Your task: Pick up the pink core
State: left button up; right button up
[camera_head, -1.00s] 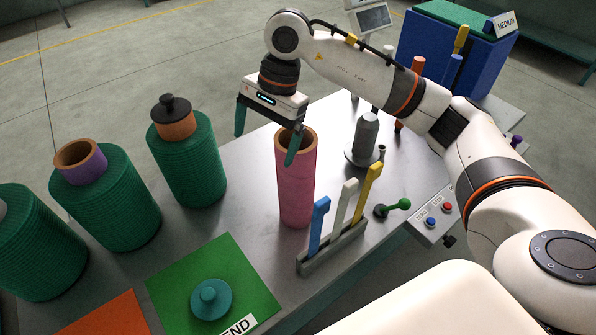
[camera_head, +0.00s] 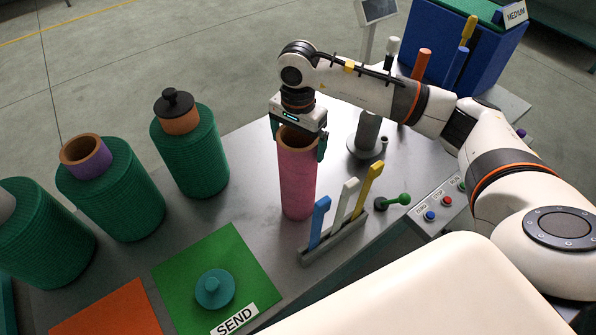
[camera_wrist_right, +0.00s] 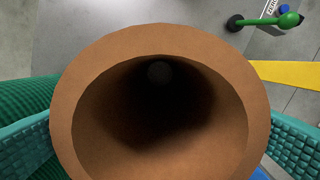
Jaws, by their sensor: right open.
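The pink core (camera_head: 297,182) is an upright hollow tube standing on the grey table in the head view. Its brown open top rim (camera_wrist_right: 160,45) fills the right wrist view, with a dark bore. My right gripper (camera_head: 298,150) is directly above the core, pointing down. Its teal fingers are open, one on each side of the core's top, and also show at the left and right edges of the wrist view. I cannot tell whether they touch the core. My left gripper is not in view.
A rack (camera_head: 333,240) with blue, white and yellow upright tools stands close at the core's right front. Several green netting rolls (camera_head: 190,155) stand to the left. A green mat (camera_head: 245,262) with a teal knobbed disc lies in front. A grey spindle (camera_head: 368,130) stands behind right.

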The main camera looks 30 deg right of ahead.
jog(key=shift+f, duration=1.05)
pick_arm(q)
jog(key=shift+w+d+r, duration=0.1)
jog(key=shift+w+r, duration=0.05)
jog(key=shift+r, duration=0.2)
pick_arm(e)
jog(key=shift+r, duration=0.1)
jog(key=c, duration=1.7)
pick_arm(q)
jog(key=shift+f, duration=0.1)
pick_arm(e)
jog(key=shift+w+r, duration=0.1)
